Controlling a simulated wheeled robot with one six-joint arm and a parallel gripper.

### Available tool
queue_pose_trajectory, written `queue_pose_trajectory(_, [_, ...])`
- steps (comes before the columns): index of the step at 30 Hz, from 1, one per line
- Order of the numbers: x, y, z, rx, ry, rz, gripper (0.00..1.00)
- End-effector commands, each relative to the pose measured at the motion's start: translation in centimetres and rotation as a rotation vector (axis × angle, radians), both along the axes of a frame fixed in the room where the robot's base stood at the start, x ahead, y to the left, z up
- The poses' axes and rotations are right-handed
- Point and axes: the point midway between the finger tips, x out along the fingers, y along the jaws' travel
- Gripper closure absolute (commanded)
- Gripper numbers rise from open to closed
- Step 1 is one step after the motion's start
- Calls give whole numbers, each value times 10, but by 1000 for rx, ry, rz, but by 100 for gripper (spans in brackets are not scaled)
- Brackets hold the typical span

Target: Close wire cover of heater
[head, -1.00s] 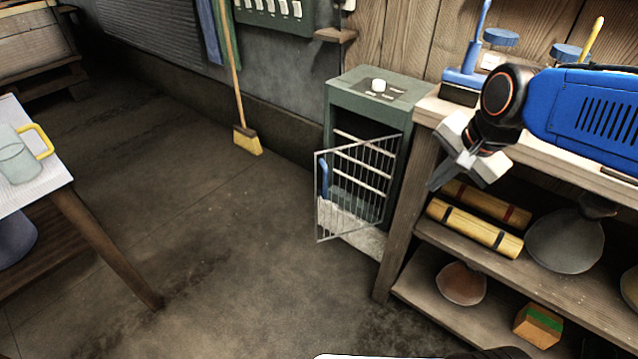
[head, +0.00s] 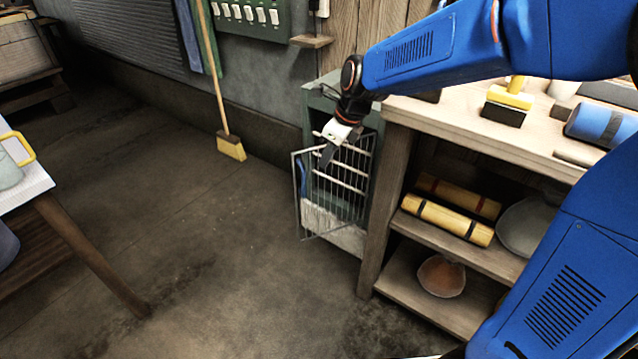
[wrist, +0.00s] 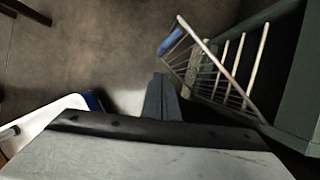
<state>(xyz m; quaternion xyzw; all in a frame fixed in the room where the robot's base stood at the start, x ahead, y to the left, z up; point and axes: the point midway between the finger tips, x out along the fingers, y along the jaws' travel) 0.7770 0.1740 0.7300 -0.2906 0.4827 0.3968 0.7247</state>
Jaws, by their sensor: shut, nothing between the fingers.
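The heater (head: 318,104) is a green-grey upright box beside the wooden shelf unit. Its wire cover (head: 310,226) is a light metal grid that stands open, swung out from the heater's front. A blue handle (head: 301,180) shows at the cover's free side. My gripper (head: 326,158) is shut and empty, in front of the upper part of the cover; I cannot tell whether it touches. In the wrist view the cover (wrist: 212,72) and heater (wrist: 275,70) lie to the right of my gripper (wrist: 160,85). My arm hides much of the heater's top.
The wooden shelf unit (head: 450,115) stands right of the heater, holding rolled yellow bundles (head: 447,219) and bowls. A broom (head: 230,146) leans on the wall to the left. A table (head: 40,190) is at far left. The floor before the heater is clear.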

Motion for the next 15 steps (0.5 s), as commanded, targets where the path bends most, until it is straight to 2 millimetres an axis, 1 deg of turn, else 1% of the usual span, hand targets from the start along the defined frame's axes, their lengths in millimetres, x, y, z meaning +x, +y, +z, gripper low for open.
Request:
queue_pose_trajectory(1, [4, 6, -3, 9, 13, -28, 100])
queue_pose_trajectory(3, [7, 10, -6, 18, 26, -56, 100])
queue_pose_trajectory(8, [10, 14, -14, 24, 34, -74, 100])
queue_pose_trajectory(11, [12, 18, -25, 23, 35, -73, 100])
queue_pose_trajectory(15, [16, 25, -47, 23, 34, -72, 100])
